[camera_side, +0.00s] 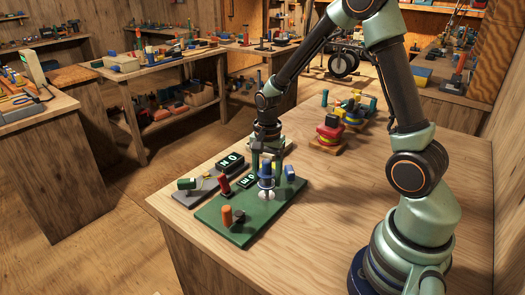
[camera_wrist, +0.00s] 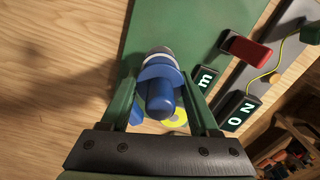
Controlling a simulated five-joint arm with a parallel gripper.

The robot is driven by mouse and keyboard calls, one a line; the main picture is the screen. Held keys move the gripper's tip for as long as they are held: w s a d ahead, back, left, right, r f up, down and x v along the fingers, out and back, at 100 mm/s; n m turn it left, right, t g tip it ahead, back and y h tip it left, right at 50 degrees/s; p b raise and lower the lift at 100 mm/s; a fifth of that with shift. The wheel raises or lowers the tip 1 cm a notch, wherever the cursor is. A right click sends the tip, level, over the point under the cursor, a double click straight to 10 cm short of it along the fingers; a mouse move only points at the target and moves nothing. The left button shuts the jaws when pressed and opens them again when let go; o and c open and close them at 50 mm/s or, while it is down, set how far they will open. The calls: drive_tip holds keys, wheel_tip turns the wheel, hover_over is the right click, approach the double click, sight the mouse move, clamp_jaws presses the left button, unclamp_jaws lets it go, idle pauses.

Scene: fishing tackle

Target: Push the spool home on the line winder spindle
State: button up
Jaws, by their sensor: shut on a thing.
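My gripper (camera_side: 265,158) is over the green board (camera_side: 240,237), pointing down. Its fingers are closed around an upright blue piece, which I take to be the spool (camera_side: 266,180). In the wrist view the spool (camera_wrist: 160,98) sits between the two green fingers (camera_wrist: 160,78), with a blue collar and a grey-white band beyond it. A pale disc (camera_side: 267,195) lies just below the spool in the side view. The spindle itself is hidden by the spool and fingers, so I cannot tell how far down the spool sits.
Another lettered block (camera_side: 230,161) and a green piece (camera_side: 187,183) are on the grey plate at left.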

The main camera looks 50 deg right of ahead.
sight(267, 160)
drive_tip(key=shift+f, duration=1.85)
drive_tip(key=o, duration=1.5)
drive_tip(key=shift+r, duration=0.15)
wheel_tip(267, 160, up, 12)
drive_tip(key=shift+f, duration=0.1)
drive_tip(key=s+a+r+n+t, duration=0.2)
drive_tip(key=s+r+n, duration=0.1)
drive_tip(key=n, duration=0.2)
drive_tip(key=s+a+r+n+t, duration=0.1)
drive_tip(key=s+a+r+n, duration=0.1)
drive_tip(key=r+n, duration=0.2)
drive_tip(key=s+a+r+n+t, duration=0.2)
drive_tip(key=s+a+r+n, duration=0.1)
drive_tip(key=n, duration=0.3)
drive_tip(key=shift+s+a+r+t, duration=0.1)
drive_tip(key=shift+s+r+t, duration=0.2)
drive_tip(key=shift+r, duration=0.1)
